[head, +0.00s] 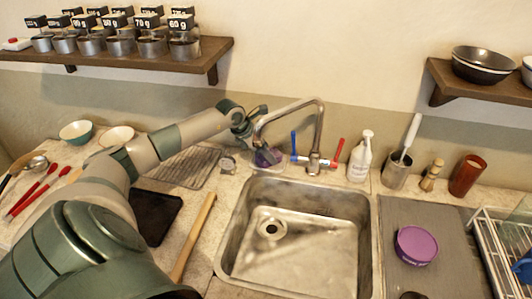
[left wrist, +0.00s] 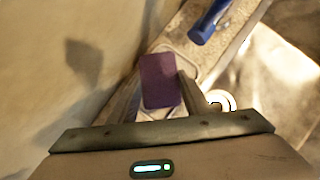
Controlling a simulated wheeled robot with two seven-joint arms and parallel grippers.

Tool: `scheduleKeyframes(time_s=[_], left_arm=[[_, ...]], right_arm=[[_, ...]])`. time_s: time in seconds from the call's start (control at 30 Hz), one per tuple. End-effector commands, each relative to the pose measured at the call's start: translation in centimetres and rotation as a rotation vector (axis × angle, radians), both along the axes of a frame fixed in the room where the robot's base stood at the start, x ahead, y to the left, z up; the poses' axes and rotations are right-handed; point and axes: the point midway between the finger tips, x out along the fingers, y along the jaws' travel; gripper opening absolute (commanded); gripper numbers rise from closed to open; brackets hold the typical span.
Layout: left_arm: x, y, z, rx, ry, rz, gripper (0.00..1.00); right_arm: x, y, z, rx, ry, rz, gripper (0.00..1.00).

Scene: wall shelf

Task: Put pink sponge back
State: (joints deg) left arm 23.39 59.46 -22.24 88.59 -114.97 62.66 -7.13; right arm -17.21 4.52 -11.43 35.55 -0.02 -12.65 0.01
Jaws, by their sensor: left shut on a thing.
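The sponge, which looks purple rather than pink, shows in the head view (head: 268,158) just left of the tap and behind the sink's back left corner. My left gripper (head: 260,146) points down at it. In the left wrist view the sponge (left wrist: 160,80) sits between the two fingers of my left gripper (left wrist: 158,92), which are shut on it. A pale-rimmed dish or holder (left wrist: 187,61) shows under and around the sponge in that view. I cannot tell whether the sponge touches it. My right gripper is not in view.
The tap (head: 318,130) arches close to my left gripper, with blue (head: 294,143) and red (head: 338,149) handles. A white bottle (head: 360,156) stands right of it. The sink (head: 290,245) is empty. A wire rack (head: 185,165) and a small dial (head: 228,165) lie left.

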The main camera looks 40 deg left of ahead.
Motion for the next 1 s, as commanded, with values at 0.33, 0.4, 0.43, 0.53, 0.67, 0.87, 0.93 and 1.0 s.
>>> scheduleKeyframes(time_s=[0.33, 0.4, 0.43, 0.53, 0.67, 0.87, 0.93, 1.0], left_arm=[[0.0, 0.0, -0.2, 0.000, -0.001, 0.000, 0.62], [0.0, 0.0, -0.2, 0.000, -0.001, 0.000, 0.62], [0.0, 0.0, -0.1, 0.000, -0.001, 0.000, 0.62], [0.0, 0.0, -0.1, 0.000, -0.001, 0.000, 0.62], [0.0, 0.0, 0.2, 0.000, -0.001, 0.000, 0.62], [-0.9, 0.3, 1.4, 0.002, -0.002, -0.001, 0.62], [-1.3, 0.4, 2.1, 0.003, -0.001, -0.001, 0.62], [-1.8, 0.6, 2.9, 0.002, -0.002, -0.001, 0.62]], right_arm=[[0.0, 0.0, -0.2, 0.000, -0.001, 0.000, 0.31], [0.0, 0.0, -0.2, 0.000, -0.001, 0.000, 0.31], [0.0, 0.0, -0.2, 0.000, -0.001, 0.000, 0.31], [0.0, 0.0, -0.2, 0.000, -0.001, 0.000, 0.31], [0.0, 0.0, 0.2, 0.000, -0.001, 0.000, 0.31], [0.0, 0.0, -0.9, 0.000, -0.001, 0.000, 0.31], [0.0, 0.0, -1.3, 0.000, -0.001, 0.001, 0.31], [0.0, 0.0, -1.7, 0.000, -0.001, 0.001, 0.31]])
